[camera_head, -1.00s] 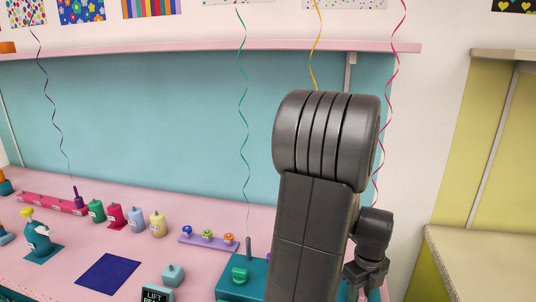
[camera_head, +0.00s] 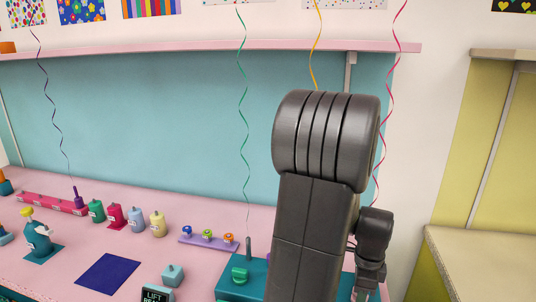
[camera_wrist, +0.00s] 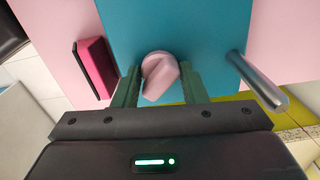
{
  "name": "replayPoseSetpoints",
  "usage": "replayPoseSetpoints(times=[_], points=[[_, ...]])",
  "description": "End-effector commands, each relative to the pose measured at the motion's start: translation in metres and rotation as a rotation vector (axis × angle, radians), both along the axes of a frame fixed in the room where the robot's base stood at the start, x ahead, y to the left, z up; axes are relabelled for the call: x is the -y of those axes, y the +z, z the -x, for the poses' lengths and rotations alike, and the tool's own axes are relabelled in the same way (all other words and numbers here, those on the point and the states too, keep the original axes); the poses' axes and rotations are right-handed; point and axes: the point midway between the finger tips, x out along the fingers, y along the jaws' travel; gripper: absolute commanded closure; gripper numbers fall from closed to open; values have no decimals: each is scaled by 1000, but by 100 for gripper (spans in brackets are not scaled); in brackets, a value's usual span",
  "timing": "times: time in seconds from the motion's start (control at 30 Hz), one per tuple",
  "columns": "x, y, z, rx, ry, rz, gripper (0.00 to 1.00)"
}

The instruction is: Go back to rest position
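My gripper (camera_wrist: 161,84) shows in the wrist view with its two green fingers apart, one on each side of a small pink rounded piece (camera_wrist: 160,75). The fingers look open, with narrow gaps beside the piece; contact is hard to judge. The pink piece appears in front of a teal block (camera_wrist: 205,30). In the head view my gripper (camera_head: 369,280) is at the lower right, partly behind my dark arm, and its fingertips are not clear. A teal box (camera_head: 228,290) with a green piece (camera_head: 240,275) stands left of my arm.
A grey post (camera_wrist: 258,82) sticks out right of my gripper in the wrist view. Pink table holds several coloured bottles (camera_head: 116,216), a purple rack (camera_head: 208,240) and a blue mat (camera_head: 108,273). Ribbons, including a red one (camera_head: 389,110), hang near my arm. A beige counter (camera_head: 480,260) stands right.

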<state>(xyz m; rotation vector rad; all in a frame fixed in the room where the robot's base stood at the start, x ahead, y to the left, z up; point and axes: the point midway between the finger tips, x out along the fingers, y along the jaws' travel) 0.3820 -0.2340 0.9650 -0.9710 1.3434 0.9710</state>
Motion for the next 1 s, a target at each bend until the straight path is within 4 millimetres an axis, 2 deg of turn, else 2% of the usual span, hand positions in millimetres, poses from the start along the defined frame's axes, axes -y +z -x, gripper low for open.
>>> replayPoseSetpoints(times=[0.5,0.7,1.0], points=[[0,0,0,0,419,0,62],[0,33,0,1,436,1,62],[0,63,0,0,434,0,62]])
